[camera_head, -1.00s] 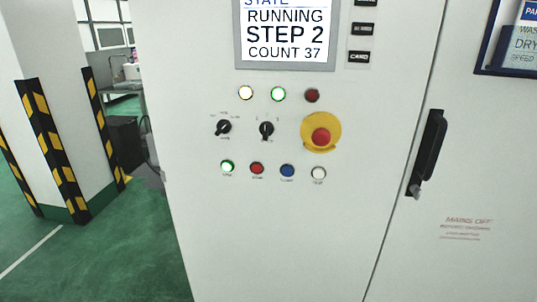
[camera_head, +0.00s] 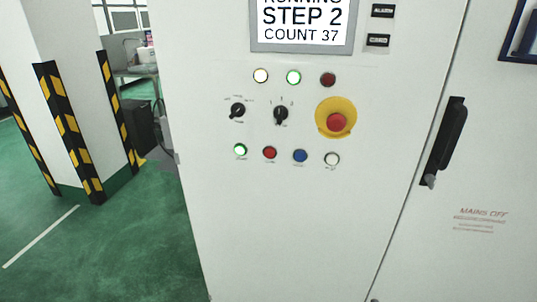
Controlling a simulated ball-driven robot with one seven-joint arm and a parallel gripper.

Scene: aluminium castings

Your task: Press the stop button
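A white control cabinet (camera_head: 290,220) fills the middle of the head view. Its lower row holds a lit green button (camera_head: 240,150), a red button (camera_head: 269,153), a blue button (camera_head: 300,156) and a white button (camera_head: 332,159). The labels under them are too small to read; the red one in this row may be the stop button. A larger red mushroom button (camera_head: 337,122) on a yellow round plate sits above and to the right. The screen (camera_head: 302,22) reads "STEP 2, COUNT 37", with its top line cut off. My gripper is not in view.
Two black selector knobs (camera_head: 281,114) and a row of lamps (camera_head: 293,77) sit above the buttons. A black door handle (camera_head: 446,142) is at the right. A striped pillar (camera_head: 70,130) stands at the left, with clear green floor (camera_head: 110,240) before it.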

